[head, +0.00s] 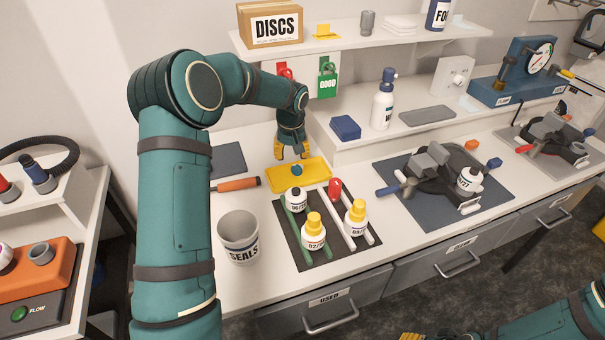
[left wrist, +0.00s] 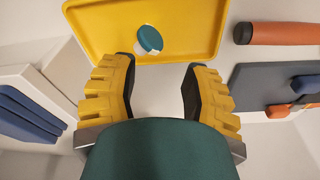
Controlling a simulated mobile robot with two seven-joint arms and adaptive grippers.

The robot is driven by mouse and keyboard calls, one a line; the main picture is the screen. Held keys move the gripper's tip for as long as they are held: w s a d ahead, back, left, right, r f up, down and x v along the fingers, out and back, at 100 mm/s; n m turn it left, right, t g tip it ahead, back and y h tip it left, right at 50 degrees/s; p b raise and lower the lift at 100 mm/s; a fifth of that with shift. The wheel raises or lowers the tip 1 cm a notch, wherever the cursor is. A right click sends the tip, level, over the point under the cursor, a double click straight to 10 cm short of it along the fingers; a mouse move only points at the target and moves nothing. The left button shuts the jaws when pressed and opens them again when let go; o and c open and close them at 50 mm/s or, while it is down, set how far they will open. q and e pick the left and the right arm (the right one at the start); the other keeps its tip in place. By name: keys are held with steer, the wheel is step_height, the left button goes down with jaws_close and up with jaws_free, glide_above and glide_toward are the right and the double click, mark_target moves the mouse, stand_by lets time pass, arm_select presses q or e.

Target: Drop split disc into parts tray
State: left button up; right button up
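The yellow parts tray (head: 318,181) lies on the bench, and it also shows in the left wrist view (left wrist: 200,25). A small teal-blue disc (head: 297,170) is within the tray's outline. In the left wrist view the disc (left wrist: 150,39) has a whitish patch beside its lower edge; I cannot tell what that is. My left gripper (head: 292,155) points down at the tray's back edge. Its yellow fingers (left wrist: 158,75) are spread with nothing between them. My right gripper (head: 410,337) barely shows at the bottom edge; its finger state is hidden.
An orange-handled tool (head: 238,184) lies left of the tray. A SEALS cup (head: 238,238) and a dark rack mat (head: 318,255) with several bottles stand in front. A dark clamp fixture (head: 440,180) is to the right. A shelf (head: 350,45) overhangs behind.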

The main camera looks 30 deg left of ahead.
arm_select(q)
step_height(320, 180, up, 7)
steer(key=shift+s+d+r, duration=0.2)
steer(key=shift+s+d, duration=0.1)
steer(key=shift+s, duration=0.15)
stand_by(0.5)
